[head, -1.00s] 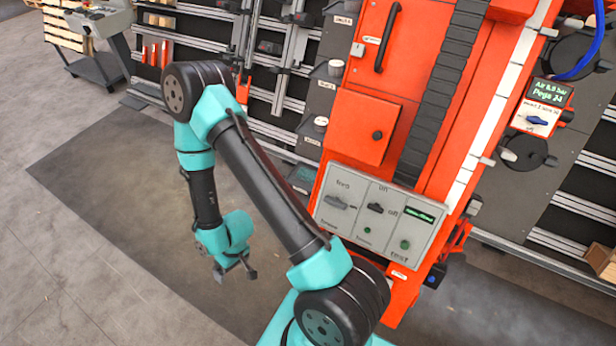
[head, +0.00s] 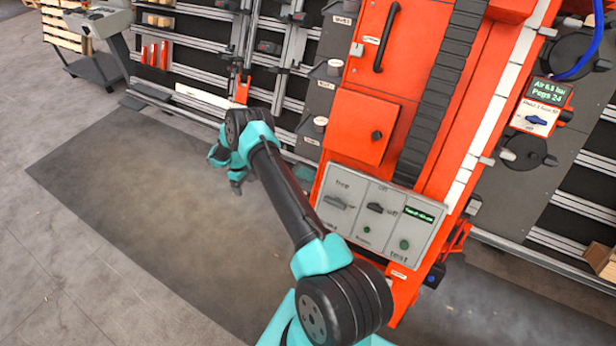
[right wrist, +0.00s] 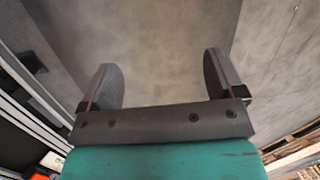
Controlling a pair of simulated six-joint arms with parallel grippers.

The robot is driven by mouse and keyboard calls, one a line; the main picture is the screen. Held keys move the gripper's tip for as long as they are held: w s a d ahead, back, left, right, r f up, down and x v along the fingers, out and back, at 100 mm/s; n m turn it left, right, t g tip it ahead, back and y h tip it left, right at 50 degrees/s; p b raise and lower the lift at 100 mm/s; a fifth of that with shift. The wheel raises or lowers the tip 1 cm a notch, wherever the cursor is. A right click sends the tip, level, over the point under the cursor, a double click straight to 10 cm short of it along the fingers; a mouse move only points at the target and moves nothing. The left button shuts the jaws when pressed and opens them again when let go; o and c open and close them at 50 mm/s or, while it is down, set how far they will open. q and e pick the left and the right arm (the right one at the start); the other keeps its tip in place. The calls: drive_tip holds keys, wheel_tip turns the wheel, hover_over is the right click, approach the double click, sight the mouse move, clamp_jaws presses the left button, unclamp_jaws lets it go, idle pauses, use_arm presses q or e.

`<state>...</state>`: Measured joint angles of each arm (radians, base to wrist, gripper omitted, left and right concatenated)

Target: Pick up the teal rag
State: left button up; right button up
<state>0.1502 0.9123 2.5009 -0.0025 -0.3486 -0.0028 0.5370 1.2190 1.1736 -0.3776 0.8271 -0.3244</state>
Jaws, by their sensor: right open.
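I do not see the teal rag in either view; the only teal I can make out is on my own arm. My right gripper (head: 236,187) hangs over the dark floor mat (head: 110,190), left of the orange machine, partly hidden behind its own arm. My left gripper is not in view.
The orange machine (head: 362,125) with its switch panel (head: 375,215) stands right of my arm. A slotted wall rack (head: 190,60) with tools runs along the back. A grey cart (head: 95,65) stands at the far left. The mat's left part is clear.

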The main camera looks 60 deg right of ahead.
drive_tip(key=s+d+r+g, duration=0.1)
drive_tip(key=s+d+r, duration=0.1)
drive_tip(key=d, duration=0.7)
drive_tip(key=s+d+r+m+g+h, duration=0.1)
drive_tip(key=s+d+r, duration=0.2)
drive_tip(key=d, duration=0.6)
drive_tip(key=shift+d+g+h, duration=0.3)
drive_tip(key=shift+d, duration=0.1)
drive_tip(key=shift+a, duration=0.1)
